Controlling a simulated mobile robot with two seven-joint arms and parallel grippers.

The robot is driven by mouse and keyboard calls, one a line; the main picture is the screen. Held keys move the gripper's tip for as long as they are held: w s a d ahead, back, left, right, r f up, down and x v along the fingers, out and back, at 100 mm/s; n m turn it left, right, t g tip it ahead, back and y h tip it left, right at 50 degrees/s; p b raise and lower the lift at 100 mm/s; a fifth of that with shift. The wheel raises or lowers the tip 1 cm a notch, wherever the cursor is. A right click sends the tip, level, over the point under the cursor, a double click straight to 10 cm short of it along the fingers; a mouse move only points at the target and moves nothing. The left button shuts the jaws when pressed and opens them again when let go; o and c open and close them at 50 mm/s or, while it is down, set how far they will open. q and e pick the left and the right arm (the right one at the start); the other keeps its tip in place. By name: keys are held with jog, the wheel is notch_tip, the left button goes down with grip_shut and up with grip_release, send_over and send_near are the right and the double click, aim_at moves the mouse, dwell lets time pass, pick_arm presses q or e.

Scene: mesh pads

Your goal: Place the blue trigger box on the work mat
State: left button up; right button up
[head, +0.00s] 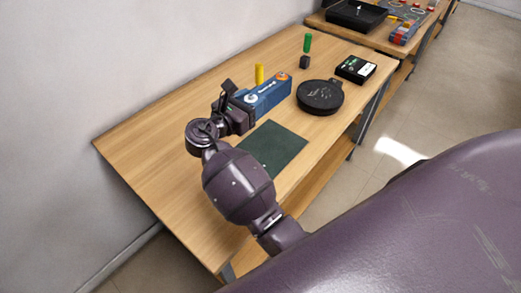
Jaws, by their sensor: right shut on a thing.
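The blue trigger box (270,92) is a long blue block with an orange-and-white round mark and white lettering. It is at the middle of the wooden table. My right gripper (246,102) is shut on its left end. The box appears above the far edge of the work mat; I cannot tell whether it touches anything below. The dark green work mat (285,145) lies flat on the table, its left part hidden behind my right arm. My left gripper is not in the view.
A yellow cylinder (259,73) stands behind the box. A round black device (320,96) lies to the right. A black box with a screen (356,69), a green-topped item (307,43) and a dark cube (305,62) are farther back. The table's left part (150,150) is clear.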

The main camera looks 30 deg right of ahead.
notch_tip(320, 180, down, 15)
jog(key=shift+r+b, duration=0.15)
jog(key=shift+b, duration=0.85)
jog(key=shift+f+b, duration=0.4)
jog(key=shift+f, duration=1.65)
jog(key=shift+f, duration=0.1)
jog(key=o, duration=1.1)
jog(key=shift+f, duration=0.1)
